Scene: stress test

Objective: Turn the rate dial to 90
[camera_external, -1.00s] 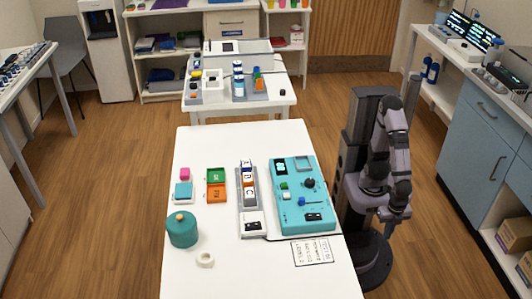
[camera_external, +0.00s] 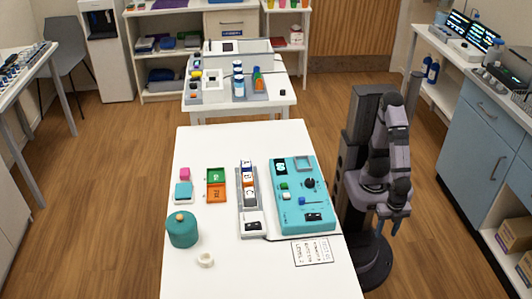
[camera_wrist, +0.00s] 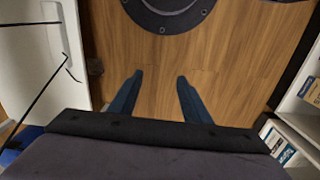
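A teal control panel (camera_external: 291,213) lies on the right side of the white table. It carries a round black dial (camera_external: 310,183) near its right edge, a small dark display (camera_external: 280,167) at its top left, a green button, a blue lever and black sockets. The dial's setting is too small to read. My gripper (camera_external: 391,224) hangs over the floor to the right of the table, apart from the panel. In the wrist view my gripper (camera_wrist: 157,95) shows two blue fingers spread apart with only wooden floor between them.
The white table (camera_external: 225,272) also holds a grey rack with blocks (camera_external: 250,200), green and orange trays (camera_external: 216,185), a teal pot (camera_external: 182,230), a white ring (camera_external: 205,260) and a printed card (camera_external: 312,251). A black cable runs along the panel's front. A blue cabinet stands right of my arm.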

